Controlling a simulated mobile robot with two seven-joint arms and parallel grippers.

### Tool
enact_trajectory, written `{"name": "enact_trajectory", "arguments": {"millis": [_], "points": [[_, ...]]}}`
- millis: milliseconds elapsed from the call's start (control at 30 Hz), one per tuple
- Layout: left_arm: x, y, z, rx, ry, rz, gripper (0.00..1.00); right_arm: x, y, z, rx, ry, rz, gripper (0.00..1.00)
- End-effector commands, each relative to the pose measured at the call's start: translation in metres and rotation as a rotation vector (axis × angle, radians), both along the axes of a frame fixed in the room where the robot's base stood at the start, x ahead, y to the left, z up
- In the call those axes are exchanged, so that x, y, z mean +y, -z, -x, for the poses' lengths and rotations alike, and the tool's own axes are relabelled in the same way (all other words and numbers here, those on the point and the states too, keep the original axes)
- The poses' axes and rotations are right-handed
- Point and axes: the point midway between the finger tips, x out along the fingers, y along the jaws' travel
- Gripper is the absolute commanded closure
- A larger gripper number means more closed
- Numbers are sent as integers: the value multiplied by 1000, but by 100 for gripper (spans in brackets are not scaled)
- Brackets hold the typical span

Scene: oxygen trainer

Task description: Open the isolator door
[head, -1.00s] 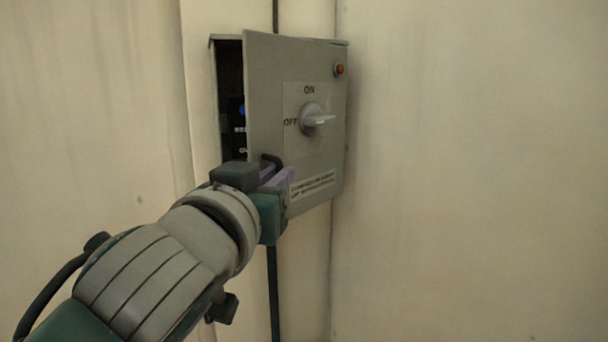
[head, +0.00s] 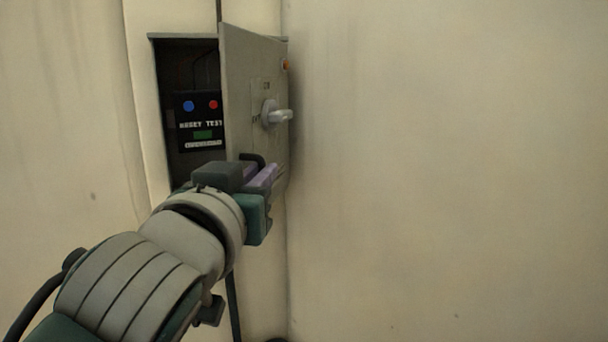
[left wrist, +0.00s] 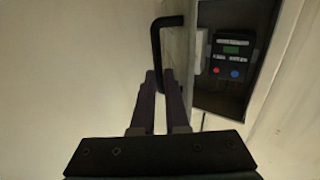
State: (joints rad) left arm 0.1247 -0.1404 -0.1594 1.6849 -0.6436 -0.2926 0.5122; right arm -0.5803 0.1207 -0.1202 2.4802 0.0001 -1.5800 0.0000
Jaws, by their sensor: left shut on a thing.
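My left gripper (head: 264,176) is shut on the black door handle (head: 252,158) near the door's lower left edge. In the left wrist view the handle (left wrist: 155,50) runs down between the purple fingers (left wrist: 160,100). Inside the box is a dark unit (head: 203,120) with a blue and a red button. My right gripper is out of view.
A pale wall (head: 450,170) fills the right side close to the door's hinge side. A dark cable (head: 235,305) runs down below the box. The space in front of the wall looks clear.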

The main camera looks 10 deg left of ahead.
Motion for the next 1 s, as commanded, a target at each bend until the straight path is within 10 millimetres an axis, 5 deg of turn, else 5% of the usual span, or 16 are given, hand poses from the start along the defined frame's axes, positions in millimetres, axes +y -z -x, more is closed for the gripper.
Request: {"name": "enact_trajectory", "arguments": {"millis": [100, 133, 233, 567, 1000], "points": [[2, 4, 0, 11, -5, -2, 100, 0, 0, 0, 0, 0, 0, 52], [2, 4, 0, 12, -5, -2, 86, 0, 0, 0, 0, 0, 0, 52], [1, 4, 0, 10, -4, -2, 76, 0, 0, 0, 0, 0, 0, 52], [1, 2, 5, 6, -2, -1, 76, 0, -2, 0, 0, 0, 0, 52], [1, 1, 77, 11, -4, -1, 76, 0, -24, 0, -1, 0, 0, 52]]}}
